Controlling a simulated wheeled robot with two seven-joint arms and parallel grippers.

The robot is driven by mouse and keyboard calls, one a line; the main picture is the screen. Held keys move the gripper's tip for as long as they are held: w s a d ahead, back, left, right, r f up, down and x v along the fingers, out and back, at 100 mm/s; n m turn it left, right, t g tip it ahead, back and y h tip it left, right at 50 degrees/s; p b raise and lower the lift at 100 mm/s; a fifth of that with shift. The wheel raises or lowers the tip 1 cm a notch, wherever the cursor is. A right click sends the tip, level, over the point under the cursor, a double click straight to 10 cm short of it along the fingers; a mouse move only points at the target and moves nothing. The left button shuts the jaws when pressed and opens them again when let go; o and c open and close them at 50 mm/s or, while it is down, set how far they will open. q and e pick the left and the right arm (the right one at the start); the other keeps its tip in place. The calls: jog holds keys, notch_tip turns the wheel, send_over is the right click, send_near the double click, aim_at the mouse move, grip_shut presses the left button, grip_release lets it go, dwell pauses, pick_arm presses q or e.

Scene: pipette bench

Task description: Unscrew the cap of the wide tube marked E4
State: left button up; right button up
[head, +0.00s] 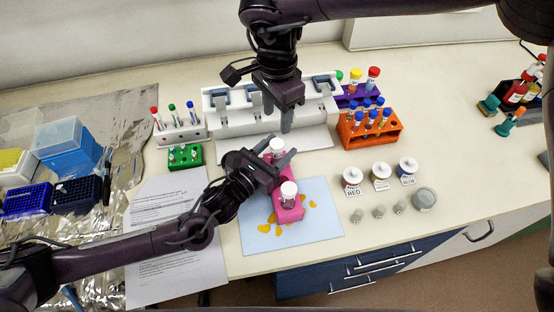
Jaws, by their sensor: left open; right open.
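A pink rack (286,213) stands on a light blue mat and holds two wide tubes with white caps. The nearer tube (289,192) stands upright at the rack's front end. The farther tube (277,147) is at the back end, partly hidden by my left gripper. I cannot read E4 on either tube. My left gripper (277,152) is open, with its fingers on either side of the farther tube; I cannot tell whether they touch it. My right gripper (278,118) is open and empty, pointing down just behind that tube.
A white pipette stand (219,118) is behind. Purple (345,101) and orange (352,139) tube racks are right of it, white (181,136) and green (186,160) racks left. Labelled jars (352,178) and small grey cups stand right of the mat (325,222). Printed paper (160,215) lies left.

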pick_arm(q)
jog(key=shift+s, duration=0.15)
jog(key=shift+c, duration=0.3)
pick_arm(e)
jog(key=shift+s+r, duration=0.1)
jog(key=shift+s, duration=0.1)
pick_arm(q)
grip_shut()
